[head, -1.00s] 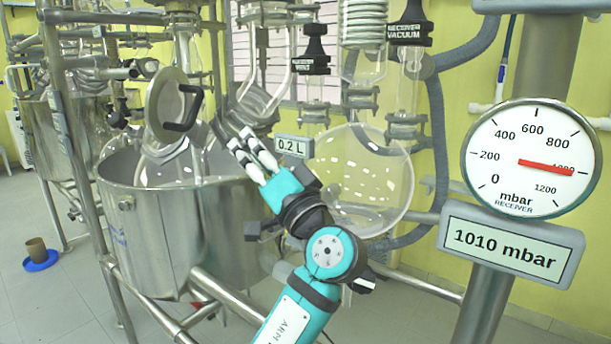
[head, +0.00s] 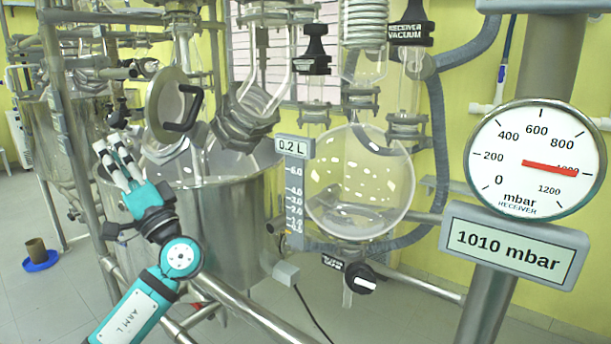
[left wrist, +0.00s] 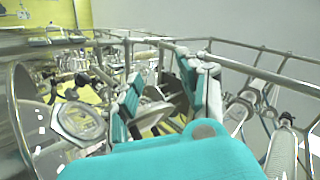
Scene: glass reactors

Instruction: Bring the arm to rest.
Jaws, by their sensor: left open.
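My left gripper (head: 117,165) is teal with pale fingers and shows at the left of the head view. It points up and to the left, in front of the left rim of the steel vessel. Its fingers stand apart with nothing between them. In the left wrist view the open left gripper (left wrist: 165,95) shows with reactor glass and frame bars behind it. The left arm (head: 150,290) comes in from the bottom left. My right gripper is in neither view.
The steel vessel (head: 235,225) stands behind the arm. A steel frame rail (head: 235,305) runs low beside it. The round glass receiver (head: 358,185) hangs right of the vessel, with a black-handled valve (head: 360,280) below. A gauge (head: 535,160) and its 1010 mbar display (head: 513,252) stand at right.

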